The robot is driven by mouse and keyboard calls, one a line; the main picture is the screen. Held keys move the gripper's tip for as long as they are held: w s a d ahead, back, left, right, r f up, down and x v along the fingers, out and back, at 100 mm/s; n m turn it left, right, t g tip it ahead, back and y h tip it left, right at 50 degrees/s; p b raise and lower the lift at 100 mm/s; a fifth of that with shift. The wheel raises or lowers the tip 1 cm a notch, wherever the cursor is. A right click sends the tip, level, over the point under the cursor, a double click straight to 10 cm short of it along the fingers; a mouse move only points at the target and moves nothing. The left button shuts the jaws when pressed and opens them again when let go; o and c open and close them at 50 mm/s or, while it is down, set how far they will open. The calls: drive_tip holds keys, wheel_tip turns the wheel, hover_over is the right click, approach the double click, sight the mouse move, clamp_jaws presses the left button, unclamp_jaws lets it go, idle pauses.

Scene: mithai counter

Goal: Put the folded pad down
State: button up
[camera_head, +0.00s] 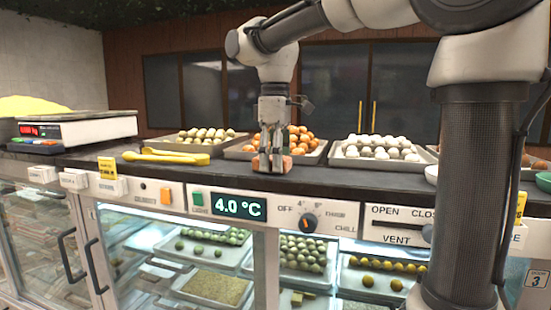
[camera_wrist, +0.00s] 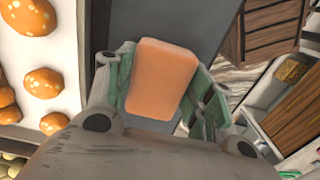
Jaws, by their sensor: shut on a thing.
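The folded pad (camera_wrist: 160,80) is a peach-orange rounded block in the wrist view. My gripper (camera_wrist: 163,92) is shut on it, with one green-lined finger along each side. In the head view my gripper (camera_head: 271,164) points straight down at the dark counter top (camera_head: 335,175), in front of the tray of orange sweets. Only a little of the pad shows there between the fingers. I cannot tell whether the pad touches the counter.
A tray (camera_head: 240,153) of orange sweets stands just behind my gripper. Yellow tongs (camera_head: 165,157) lie to the left, and a scale (camera_head: 80,127) stands farther left. A tray (camera_head: 343,161) of white sweets is to the right. The counter's front edge is close, above a glass display case.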

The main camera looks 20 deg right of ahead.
drive_tip(key=o, duration=1.1)
drive_tip(key=shift+c, duration=0.2)
drive_tip(key=shift+f, duration=0.1)
drive_tip(key=r, duration=0.7)
drive_tip(key=shift+w+d+r, duration=0.1)
drive_tip(key=shift+w+r, duration=0.2)
drive_tip(key=shift+r, duration=0.05)
drive_tip(key=shift+s, duration=0.1)
